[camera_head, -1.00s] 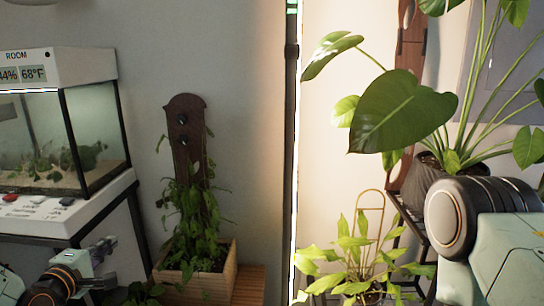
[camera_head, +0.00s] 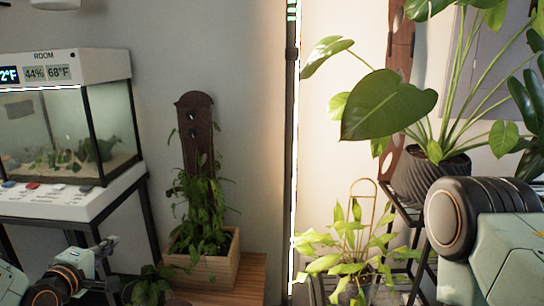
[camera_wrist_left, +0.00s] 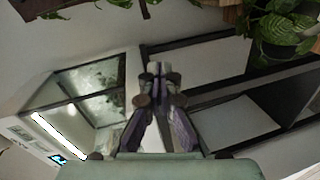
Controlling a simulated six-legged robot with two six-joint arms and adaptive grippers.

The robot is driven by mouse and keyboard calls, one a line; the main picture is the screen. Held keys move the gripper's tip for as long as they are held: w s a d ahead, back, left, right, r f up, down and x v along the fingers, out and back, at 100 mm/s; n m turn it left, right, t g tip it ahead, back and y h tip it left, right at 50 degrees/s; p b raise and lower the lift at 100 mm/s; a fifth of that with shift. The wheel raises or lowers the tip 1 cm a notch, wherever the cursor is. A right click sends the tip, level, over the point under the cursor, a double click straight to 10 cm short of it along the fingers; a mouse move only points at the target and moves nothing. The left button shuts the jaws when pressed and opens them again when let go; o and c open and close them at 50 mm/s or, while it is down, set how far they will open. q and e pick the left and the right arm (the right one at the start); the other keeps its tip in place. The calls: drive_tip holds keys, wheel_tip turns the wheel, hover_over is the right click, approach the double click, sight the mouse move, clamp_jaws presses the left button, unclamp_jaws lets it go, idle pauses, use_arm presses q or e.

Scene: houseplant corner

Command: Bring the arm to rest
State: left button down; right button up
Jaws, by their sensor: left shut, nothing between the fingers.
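My left gripper (camera_head: 107,245) is low at the left in the head view, in front of the terrarium stand. In the left wrist view its fingers (camera_wrist_left: 158,76) meet at the tips and hold nothing. The left arm is folded low, with only its wrist and part of a link showing. A large joint of my right arm fills the lower right of the head view; its gripper is out of view.
A glass terrarium (camera_head: 110,130) on a black stand (camera_head: 147,230) is at left. A wooden planter (camera_head: 217,270) with a climbing plant sits on a wooden bench (camera_head: 250,272). A dark ribbed pot (camera_head: 432,183) with a big-leaved plant stands at right. A yellow-green plant (camera_head: 350,245) is lower.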

use_arm(q)
drive_tip(key=s+d+f+m+g+p, duration=0.2)
drive_tip(key=s+d+f+m+g, duration=0.7)
drive_tip(key=s+f, duration=0.5)
drive_tip(key=s+d+f+m+g+p, duration=0.1)
drive_tip(key=s+d+m+g, duration=0.1)
drive_tip(key=s, duration=0.7)
drive_tip(key=s+d+f+m+g+p, duration=0.1)
drive_tip(key=s+d+f+m+g, duration=0.1)
drive_tip(key=s, duration=0.7)
drive_tip(key=s+d+f+m+g+p, duration=0.1)
drive_tip(key=s+d+f+m+g, duration=0.1)
drive_tip(key=s, duration=0.6)
drive_tip(key=shift+s+f+g+y, duration=0.15)
drive_tip(key=shift+s+g+y, duration=0.15)
drive_tip(key=shift+s, duration=0.1)
